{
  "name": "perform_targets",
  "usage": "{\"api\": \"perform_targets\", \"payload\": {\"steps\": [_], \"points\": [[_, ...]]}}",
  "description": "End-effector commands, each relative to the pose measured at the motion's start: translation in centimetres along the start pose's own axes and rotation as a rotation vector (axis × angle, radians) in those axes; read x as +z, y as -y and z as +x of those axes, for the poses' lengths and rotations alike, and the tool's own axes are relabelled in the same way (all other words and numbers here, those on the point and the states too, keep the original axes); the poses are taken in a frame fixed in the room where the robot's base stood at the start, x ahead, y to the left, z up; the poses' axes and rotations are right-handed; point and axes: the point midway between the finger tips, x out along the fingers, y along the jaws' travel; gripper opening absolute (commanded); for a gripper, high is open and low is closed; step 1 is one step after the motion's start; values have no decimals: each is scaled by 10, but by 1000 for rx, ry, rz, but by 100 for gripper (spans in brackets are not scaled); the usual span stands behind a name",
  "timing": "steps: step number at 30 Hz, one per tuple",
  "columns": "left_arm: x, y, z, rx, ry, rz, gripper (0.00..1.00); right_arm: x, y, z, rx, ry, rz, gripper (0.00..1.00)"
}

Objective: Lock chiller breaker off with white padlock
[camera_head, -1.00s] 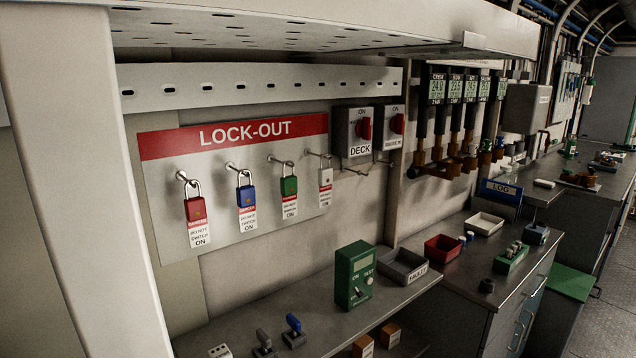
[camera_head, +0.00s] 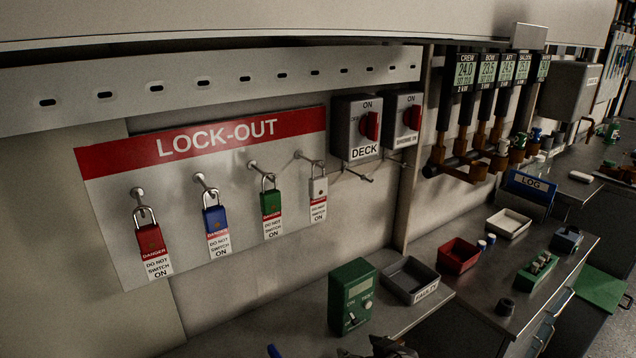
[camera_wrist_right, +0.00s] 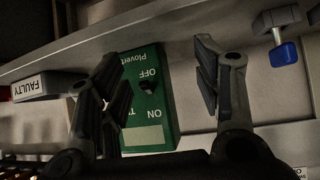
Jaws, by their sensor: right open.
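The white padlock (camera_head: 318,190) hangs on the rightmost hook of the LOCK-OUT board (camera_head: 220,141), with a danger tag below it. Red (camera_head: 150,240), blue (camera_head: 214,219) and green (camera_head: 270,203) padlocks hang to its left. Two grey breaker boxes with red knobs are right of the board: one labelled DECK (camera_head: 345,135), the other (camera_head: 402,145) with a label too small to read surely. Both knobs look upright, near ON. My right gripper (camera_wrist_right: 160,82) is open and empty, its fingers in front of the green tester (camera_wrist_right: 150,125). My left gripper is not in view.
The green tester (camera_head: 350,294) and the grey FAULTY tray (camera_head: 410,279) are on the bench below the board. A red bin (camera_head: 458,256) and a white tray (camera_head: 508,223) are further right. A blue-handled part (camera_wrist_right: 283,54) shows in the wrist view.

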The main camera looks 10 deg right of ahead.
Motion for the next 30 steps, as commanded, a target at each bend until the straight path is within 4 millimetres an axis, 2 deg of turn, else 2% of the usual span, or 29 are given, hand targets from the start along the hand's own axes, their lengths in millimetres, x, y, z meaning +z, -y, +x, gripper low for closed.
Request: {"api": "perform_targets", "payload": {"steps": [1,5,6,9,12,15,19,30], "points": [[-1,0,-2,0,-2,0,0,-37,-4,-4,-7,-72,-12,59],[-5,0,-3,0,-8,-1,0,-120,-10,-20,-40,-249,-26,59],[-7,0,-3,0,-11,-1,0,-146,-11,-27,-52,-304,-32,59],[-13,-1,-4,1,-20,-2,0,-207,-13,-51,-81,-435,-44,59],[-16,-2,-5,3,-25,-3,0,-254,-13,-76,-109,-543,-56,59],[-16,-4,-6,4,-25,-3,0,-284,-13,-94,-129,-613,-62,59],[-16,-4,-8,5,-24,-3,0,-304,-12,-104,-144,-655,-64,59],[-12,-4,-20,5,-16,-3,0,-336,-4,-68,-145,-660,-63,59]]}}
